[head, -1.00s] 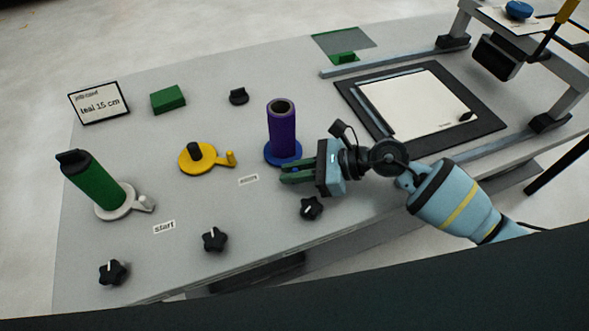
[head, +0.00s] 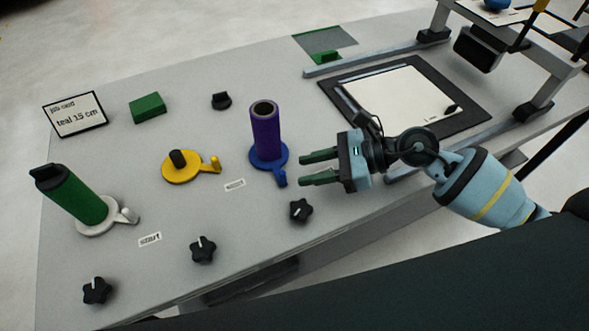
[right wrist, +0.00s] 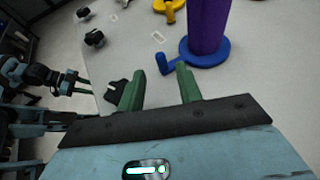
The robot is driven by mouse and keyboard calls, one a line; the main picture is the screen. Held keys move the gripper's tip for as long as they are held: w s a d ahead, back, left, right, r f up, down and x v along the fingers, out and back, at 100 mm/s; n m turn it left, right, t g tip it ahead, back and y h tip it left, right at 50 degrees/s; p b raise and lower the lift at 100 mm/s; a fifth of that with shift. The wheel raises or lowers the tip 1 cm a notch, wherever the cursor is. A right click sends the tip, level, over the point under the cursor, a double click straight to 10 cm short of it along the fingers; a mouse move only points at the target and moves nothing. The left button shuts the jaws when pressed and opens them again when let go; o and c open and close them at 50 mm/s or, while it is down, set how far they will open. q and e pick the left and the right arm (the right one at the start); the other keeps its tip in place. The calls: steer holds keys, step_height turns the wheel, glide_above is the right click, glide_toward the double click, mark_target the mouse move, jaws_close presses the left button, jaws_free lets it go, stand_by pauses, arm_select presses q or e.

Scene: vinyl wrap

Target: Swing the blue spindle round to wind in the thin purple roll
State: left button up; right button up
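The purple roll (head: 265,131) stands upright on the blue spindle (head: 279,165), right of the middle of the row of spindles. The spindle's small blue handle (head: 281,181) points toward the table's front edge. My right gripper (head: 302,169) is open and empty, just right of the spindle and apart from it. In the right wrist view, the purple roll (right wrist: 207,22) and blue spindle (right wrist: 212,53) lie beyond my open green fingers (right wrist: 160,90), with the handle (right wrist: 165,68) a little ahead between them.
A yellow spindle (head: 179,172) is left of the blue one; a white spindle (head: 100,225) carries a green roll (head: 74,195). Black knobs (head: 301,210) line the front edge. A dark mat (head: 470,118) with a white sheet lies behind my right arm. A job card (head: 75,114) reads "teal 15 cm".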

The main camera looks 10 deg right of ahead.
arm_select(q)
steer(key=shift+w, duration=0.15)
arm_select(e)
steer(key=shift+s+d+r, duration=0.15)
steer(key=shift+d+r, duration=0.05)
steer(key=shift+d, duration=0.25)
